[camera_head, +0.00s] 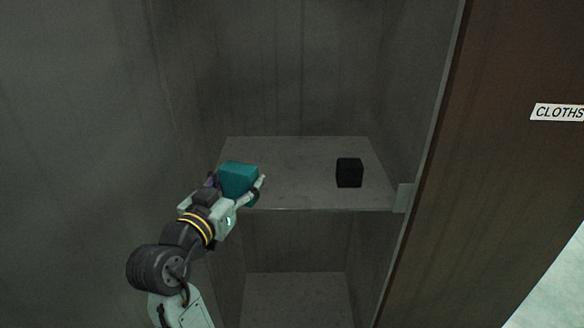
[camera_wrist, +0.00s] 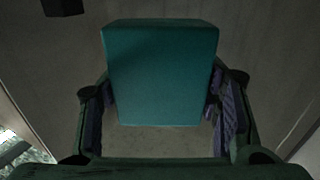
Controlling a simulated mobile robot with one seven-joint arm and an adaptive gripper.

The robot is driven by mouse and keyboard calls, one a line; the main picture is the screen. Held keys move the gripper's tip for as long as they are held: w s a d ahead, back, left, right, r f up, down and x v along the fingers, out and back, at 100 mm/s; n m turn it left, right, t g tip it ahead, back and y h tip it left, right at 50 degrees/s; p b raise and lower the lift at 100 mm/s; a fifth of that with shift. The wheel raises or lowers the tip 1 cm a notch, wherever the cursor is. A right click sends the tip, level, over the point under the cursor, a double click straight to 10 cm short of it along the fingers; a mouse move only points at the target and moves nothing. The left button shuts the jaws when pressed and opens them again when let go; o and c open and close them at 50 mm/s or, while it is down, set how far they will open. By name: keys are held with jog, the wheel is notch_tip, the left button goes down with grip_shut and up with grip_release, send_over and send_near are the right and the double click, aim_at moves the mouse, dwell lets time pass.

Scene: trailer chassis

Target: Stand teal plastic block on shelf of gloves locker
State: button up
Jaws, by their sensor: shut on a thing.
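The teal plastic block (camera_head: 239,178) is at the left front of the locker shelf (camera_head: 300,180) in the head view. It fills the middle of the wrist view (camera_wrist: 162,72), with a finger on each side. My gripper (camera_head: 236,188) is shut on the block. The block is over the shelf, near its front edge; I cannot tell whether its underside touches the surface. The side of the block toward my palm is partly hidden by the gripper in the head view.
A black cube (camera_head: 349,172) stands on the right part of the shelf, apart from the teal block. Bare shelf lies between them. Locker walls close in left and right. A brown door (camera_head: 480,150) with a CLOTHS label (camera_head: 559,112) is at the right. A lower compartment opens below.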

jog(key=w+d, duration=0.3)
jog(key=w+d+p, duration=0.1)
jog(key=w+d, duration=0.2)
jog(key=w+d+p, duration=0.1)
jog(key=w+d, duration=0.2)
jog(key=shift+f, duration=0.35)
jog(key=shift+f+p, duration=0.5)
jog(key=shift+f, duration=1.3)
jog(key=shift+f, duration=0.2)
jog(key=o, duration=1.3)
jog(key=shift+r, duration=0.15)
jog(key=b+v, duration=0.3)
jog(key=v, duration=0.9)
jog(key=shift+a, duration=0.1)
